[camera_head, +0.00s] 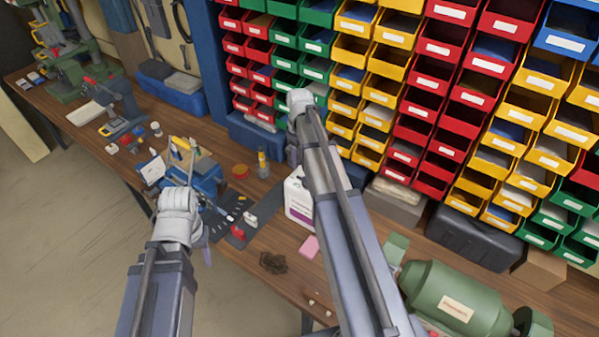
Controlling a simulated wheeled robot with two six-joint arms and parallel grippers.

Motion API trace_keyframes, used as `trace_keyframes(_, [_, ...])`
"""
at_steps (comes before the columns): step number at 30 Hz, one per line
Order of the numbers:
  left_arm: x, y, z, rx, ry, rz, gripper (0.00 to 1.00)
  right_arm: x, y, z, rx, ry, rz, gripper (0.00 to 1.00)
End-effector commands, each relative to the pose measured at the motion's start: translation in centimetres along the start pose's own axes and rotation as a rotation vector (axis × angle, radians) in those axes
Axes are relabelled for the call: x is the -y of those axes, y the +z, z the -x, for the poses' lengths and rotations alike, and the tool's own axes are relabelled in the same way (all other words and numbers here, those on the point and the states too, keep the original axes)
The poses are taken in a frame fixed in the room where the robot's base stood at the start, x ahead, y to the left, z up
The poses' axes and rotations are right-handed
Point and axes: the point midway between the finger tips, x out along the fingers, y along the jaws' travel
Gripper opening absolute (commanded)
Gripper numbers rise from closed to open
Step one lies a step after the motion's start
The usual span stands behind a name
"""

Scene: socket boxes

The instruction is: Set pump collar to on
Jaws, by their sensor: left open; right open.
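A white bottle with a purple label (298,198) stands on the wooden workbench, just left of my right arm. Its top is hidden or too close to my arm to make out, so I cannot see a pump collar or its setting. My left gripper (181,203) is at the end of the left arm, in front of the bench's near edge, left of the bottle. My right gripper (300,105) is at the end of the raised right arm, in front of the bins and beyond the bottle. The fingers of both grippers are mostly hidden; neither visibly holds anything.
Red, green, yellow and blue bins (425,105) cover the wall. A green motor (455,298) lies at the bench's right. A blue vise (195,178), a dark tool mat (240,236), a pink block (310,246) and a brown tangle (273,262) crowd the middle.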

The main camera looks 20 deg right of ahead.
Motion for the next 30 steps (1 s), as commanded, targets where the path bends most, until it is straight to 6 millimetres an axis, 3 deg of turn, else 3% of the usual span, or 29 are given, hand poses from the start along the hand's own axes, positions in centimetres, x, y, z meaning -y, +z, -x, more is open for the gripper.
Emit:
trace_keyframes(18, [-0.6,-0.5,-6.9,-0.003,0.000,0.004,0.50,0.1,0.0,-7.0,0.000,0.000,0.000,0.45])
trace_keyframes(30, [-0.7,-0.5,-7.4,-0.003,-0.001,0.003,0.50,0.1,0.0,-7.5,0.000,0.000,0.000,0.45])
